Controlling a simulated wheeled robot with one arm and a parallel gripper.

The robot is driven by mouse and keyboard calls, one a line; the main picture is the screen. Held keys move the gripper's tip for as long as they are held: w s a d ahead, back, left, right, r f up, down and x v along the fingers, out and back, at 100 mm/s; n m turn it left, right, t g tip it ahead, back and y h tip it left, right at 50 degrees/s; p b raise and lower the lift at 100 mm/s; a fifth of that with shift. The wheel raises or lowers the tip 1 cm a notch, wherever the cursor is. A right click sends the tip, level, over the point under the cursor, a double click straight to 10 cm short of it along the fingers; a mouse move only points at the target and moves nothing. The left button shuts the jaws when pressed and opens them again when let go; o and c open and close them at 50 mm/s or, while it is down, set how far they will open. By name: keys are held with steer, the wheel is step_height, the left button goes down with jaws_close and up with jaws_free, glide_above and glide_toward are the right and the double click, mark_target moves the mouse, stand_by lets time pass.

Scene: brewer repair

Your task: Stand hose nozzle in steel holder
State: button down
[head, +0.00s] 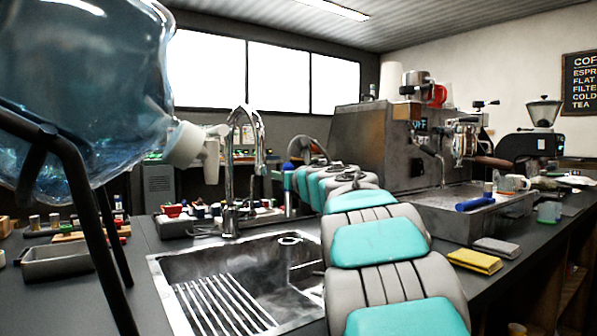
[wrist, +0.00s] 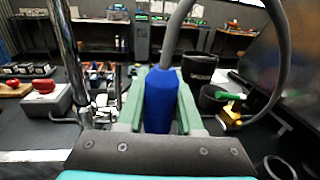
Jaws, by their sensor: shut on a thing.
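My gripper (wrist: 160,92) has green fingers, one on each side of the blue hose nozzle (wrist: 158,100), and is shut on it. The nozzle looks roughly upright, with a grey hose (wrist: 178,32) rising from its top and looping to the right. Its lower end is hidden behind my wrist in the wrist view. In the head view the blue nozzle (head: 288,180) shows small, past the sink's far right corner, at the end of my teal and grey arm. I cannot make out the steel holder for certain in either view.
The sink (head: 215,285) and its tall tap (head: 231,170) are left of my arm. The espresso machine (head: 395,150) stands to the right. Dark cups (wrist: 198,68) stand right of the nozzle in the wrist view. A large water bottle (head: 85,90) fills the upper left.

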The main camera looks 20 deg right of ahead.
step_height(320, 180, down, 10)
steer(key=b, duration=0.7)
stand_by(0.5)
steer(key=shift+f+b, duration=0.85)
steer(key=shift+b, duration=0.25)
stand_by(1.1)
jaws_free()
steer(key=shift+w+f, duration=0.1)
steer(key=shift+f, duration=0.2)
steer(key=shift+r, duration=0.15)
step_height(320, 180, up, 8)
steer(key=p, duration=0.6)
steer(key=shift+r+p, duration=0.15)
steer(key=shift+p, duration=0.2)
stand_by(0.6)
